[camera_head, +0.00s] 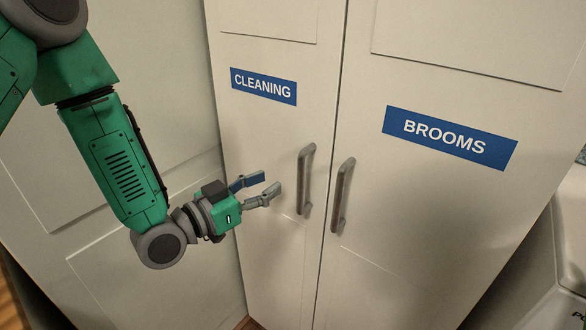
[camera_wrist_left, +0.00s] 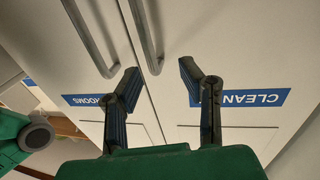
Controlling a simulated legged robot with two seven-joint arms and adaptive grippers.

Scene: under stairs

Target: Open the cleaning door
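The cleaning door (camera_head: 270,130) is a pale cabinet door with a blue CLEANING label (camera_head: 264,86). It looks closed, level with the door to its right. Its grey vertical bar handle (camera_head: 306,180) is near its right edge. My left gripper (camera_head: 267,184) is open and empty, just left of this handle, with its fingers pointing towards it and apart from it. In the left wrist view, the scene is upside down. The open fingers of the left gripper (camera_wrist_left: 158,75) show there, with one end of the cleaning handle (camera_wrist_left: 147,38) appearing between them. My right gripper is not in view.
The brooms door (camera_head: 430,210), with a blue BROOMS label (camera_head: 450,137), stands closed on the right. Its similar handle (camera_head: 342,195) is close beside the cleaning handle. A pale panelled wall (camera_head: 190,100) is at the left. A white appliance (camera_head: 545,255) stands at the right edge.

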